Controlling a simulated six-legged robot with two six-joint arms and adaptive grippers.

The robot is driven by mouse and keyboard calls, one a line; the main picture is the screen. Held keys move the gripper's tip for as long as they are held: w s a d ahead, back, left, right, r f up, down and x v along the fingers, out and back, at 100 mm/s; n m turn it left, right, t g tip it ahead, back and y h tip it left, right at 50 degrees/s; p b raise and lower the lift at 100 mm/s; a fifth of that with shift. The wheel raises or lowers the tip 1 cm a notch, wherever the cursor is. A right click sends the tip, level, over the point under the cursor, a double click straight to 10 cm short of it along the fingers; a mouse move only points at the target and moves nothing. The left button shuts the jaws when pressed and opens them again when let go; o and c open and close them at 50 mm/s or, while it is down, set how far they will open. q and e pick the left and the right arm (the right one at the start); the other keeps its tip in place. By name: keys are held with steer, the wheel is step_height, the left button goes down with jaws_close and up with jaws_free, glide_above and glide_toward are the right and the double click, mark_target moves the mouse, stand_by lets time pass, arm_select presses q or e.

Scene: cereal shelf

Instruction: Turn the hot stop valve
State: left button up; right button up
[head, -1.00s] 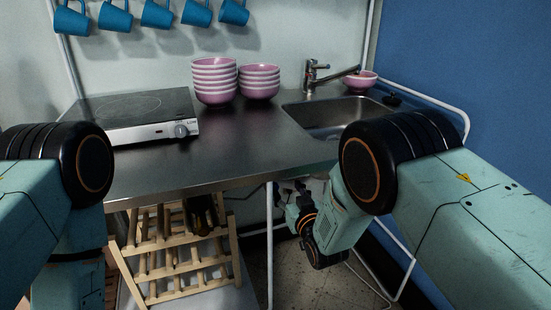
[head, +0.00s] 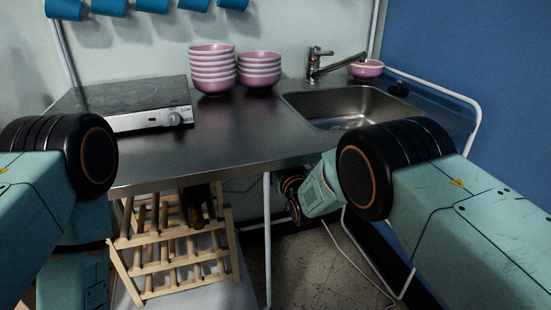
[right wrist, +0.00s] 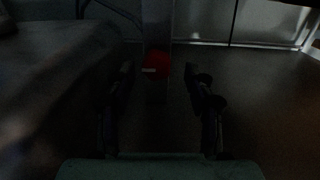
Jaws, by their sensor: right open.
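A round red valve knob (right wrist: 157,66) with a small pale mark shows in the right wrist view, in front of a grey vertical post or pipe. My right gripper (right wrist: 159,70) is open, with one finger on each side of the knob in the picture. I cannot tell how far beyond the fingertips the knob is; no contact shows. In the head view my right forearm reaches under the counter and the gripper is hidden there. My left arm shows at the left edge, but its gripper is out of view.
A steel counter (head: 240,145) with a sink (head: 350,106) and tap (head: 321,68) lies above my right wrist. A wooden rack (head: 180,245) stands below at left. White frame legs (head: 268,240) border the space under the counter. The right wrist view is dark.

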steer(key=shift+w+d, duration=0.15)
steer(key=shift+w, duration=0.3)
steer(key=shift+s, duration=0.1)
steer(key=shift+c, duration=0.6)
jaws_close()
